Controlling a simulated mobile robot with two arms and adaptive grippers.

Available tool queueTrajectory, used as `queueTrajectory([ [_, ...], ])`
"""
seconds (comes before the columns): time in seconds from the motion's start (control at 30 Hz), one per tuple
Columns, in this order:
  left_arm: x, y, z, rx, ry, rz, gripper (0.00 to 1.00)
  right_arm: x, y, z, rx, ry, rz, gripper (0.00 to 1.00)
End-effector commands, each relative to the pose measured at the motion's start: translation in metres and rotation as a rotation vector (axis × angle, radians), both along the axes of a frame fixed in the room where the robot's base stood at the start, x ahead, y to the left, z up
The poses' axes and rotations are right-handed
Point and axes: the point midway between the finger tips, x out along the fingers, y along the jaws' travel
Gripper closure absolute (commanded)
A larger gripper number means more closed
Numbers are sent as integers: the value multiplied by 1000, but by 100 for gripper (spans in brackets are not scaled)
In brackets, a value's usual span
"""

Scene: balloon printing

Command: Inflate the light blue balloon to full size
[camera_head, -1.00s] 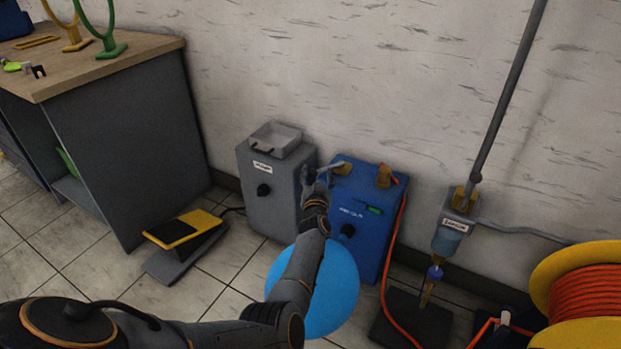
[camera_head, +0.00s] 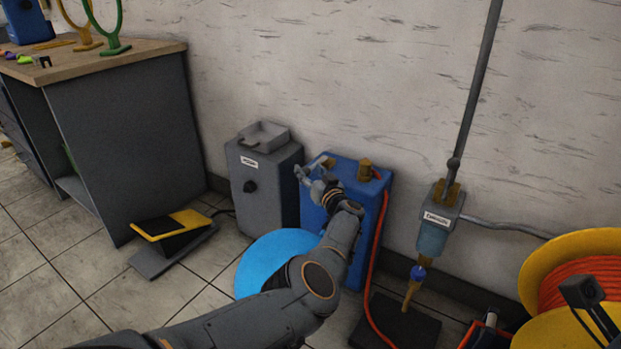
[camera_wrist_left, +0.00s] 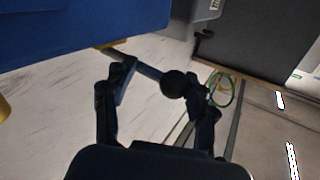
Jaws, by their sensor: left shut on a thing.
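The light blue balloon (camera_head: 268,262) sits low in front of the blue box (camera_head: 318,205), a large round shape partly hidden behind my left arm. My left gripper (camera_head: 316,176) is at the top left of that box. In the left wrist view, my left gripper (camera_wrist_left: 160,85) is shut on a dark lever (camera_wrist_left: 145,67) with a round black knob at its end, joined to a brass fitting on the box. A dark jointed part at the lower right of the head view is probably my right gripper (camera_head: 590,300); its jaws are unclear.
A grey box (camera_head: 262,185) stands left of the blue one. A yellow and black foot pedal (camera_head: 172,224) is on the floor beside a workbench (camera_head: 120,150). A red hose (camera_head: 376,270) runs down to the floor. A yellow spool (camera_head: 545,262) stands at the right.

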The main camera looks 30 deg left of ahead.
Motion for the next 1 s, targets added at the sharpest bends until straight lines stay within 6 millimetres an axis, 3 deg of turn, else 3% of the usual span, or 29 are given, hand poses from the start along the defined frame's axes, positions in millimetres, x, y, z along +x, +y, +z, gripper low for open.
queueTrajectory([
  [0.4,2,2,8,6,-7,5,99,-1,0,1,-1,-4,-1,40],
  [0.43,2,2,8,7,-7,5,41,-1,0,2,-1,-4,-1,40],
  [0.53,2,2,8,6,-7,5,20,-1,0,2,0,-5,0,40],
  [1.0,1,0,9,1,-4,6,19,0,0,1,0,-3,-1,40],
])
